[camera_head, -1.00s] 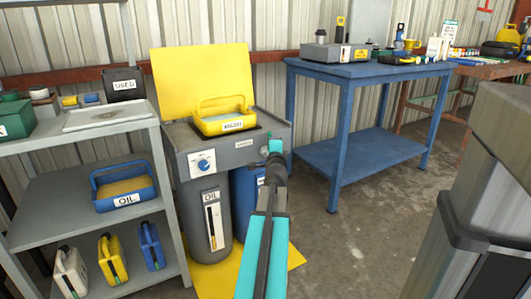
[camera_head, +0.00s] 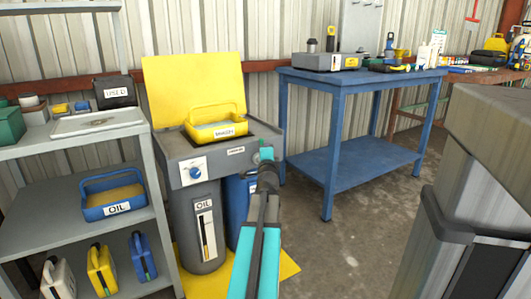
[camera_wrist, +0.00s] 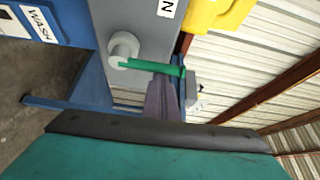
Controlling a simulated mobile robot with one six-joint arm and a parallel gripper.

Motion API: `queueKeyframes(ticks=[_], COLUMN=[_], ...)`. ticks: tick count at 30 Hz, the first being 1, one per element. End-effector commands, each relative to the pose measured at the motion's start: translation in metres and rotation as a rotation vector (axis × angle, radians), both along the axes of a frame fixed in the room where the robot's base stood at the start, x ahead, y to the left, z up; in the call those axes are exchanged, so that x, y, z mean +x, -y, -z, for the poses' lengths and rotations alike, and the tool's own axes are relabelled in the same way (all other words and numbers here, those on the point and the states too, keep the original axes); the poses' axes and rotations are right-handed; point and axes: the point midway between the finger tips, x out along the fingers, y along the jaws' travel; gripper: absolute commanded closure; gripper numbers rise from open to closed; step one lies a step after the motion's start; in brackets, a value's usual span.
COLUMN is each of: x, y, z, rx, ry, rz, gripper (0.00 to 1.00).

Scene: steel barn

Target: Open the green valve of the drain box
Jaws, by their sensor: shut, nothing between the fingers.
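The drain box (camera_head: 175,150) is a grey box with its yellow lid raised, standing left of centre in the head view. Its green valve (camera_wrist: 150,66) shows in the wrist view as a thin green lever on a round grey hub on the box's side. In the head view, the green part (camera_head: 266,152) is at the box's right end, just beyond my gripper (camera_head: 267,172). My gripper (camera_wrist: 164,88) is shut and empty. Its fingertips are at the lever, away from the hub; they seem to overlap it, but I cannot tell whether they touch.
A yellow tray (camera_head: 217,138) sits on the box. Below are a grey OIL drum (camera_head: 190,240) and a blue drum labelled WASH (camera_wrist: 60,28). A grey shelf (camera_head: 30,233) stands left, and a blue table (camera_head: 350,85) behind right. Bare floor lies before the table.

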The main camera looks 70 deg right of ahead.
Motion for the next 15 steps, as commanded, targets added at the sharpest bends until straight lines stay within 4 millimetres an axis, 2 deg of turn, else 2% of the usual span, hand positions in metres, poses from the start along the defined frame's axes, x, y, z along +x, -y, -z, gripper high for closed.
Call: queueKeyframes(ticks=[15], x=[-0.019], y=[0.024], z=[0.002], rx=[-0.001], ry=[0.001], rz=[-0.001], gripper=[1.00])
